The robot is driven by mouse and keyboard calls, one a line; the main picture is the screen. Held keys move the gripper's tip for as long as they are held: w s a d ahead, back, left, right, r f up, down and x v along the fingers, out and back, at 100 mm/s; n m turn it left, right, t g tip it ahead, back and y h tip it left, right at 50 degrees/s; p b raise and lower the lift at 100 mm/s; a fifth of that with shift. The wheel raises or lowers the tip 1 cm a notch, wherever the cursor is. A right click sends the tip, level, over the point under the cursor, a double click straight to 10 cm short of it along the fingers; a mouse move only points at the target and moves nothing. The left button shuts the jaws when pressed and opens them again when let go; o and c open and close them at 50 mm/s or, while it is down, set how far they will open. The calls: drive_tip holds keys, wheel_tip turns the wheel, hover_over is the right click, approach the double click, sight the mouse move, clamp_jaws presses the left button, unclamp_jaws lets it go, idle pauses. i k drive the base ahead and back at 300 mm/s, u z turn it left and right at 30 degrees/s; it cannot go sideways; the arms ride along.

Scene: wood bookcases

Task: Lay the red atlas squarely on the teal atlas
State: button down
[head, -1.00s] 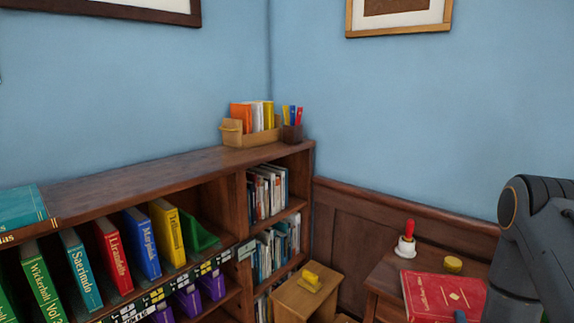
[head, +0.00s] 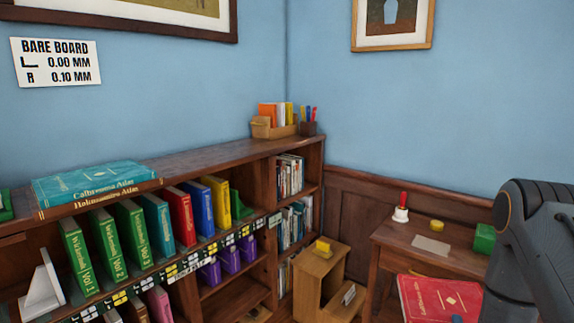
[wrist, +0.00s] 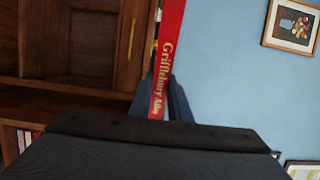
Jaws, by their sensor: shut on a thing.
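The red atlas (head: 432,298) is at the lower right of the head view, cover up, in front of the small desk. In the wrist view its red spine (wrist: 168,55) shows, lettered in yellow. My gripper (wrist: 166,100) is shut on the red atlas; dark finger parts show beside the spine. The fingertips are hidden in the head view. The teal atlas (head: 95,178) lies flat on the bookcase top at the left, on a brown atlas (head: 100,199), far from my gripper. Its upper cover is clear.
The bookcase top (head: 215,163) is bare between the teal atlas and a wooden box of folders (head: 272,130). A step stool (head: 320,270) stands before the corner. The desk (head: 400,236) holds a bell, a yellow tin and a green box.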

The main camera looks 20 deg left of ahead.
sight(99, 179)
drive_tip(key=k, duration=1.25)
drive_tip(key=u, duration=1.25)
drive_tip(key=i, duration=0.5)
drive_tip(key=u, duration=0.05)
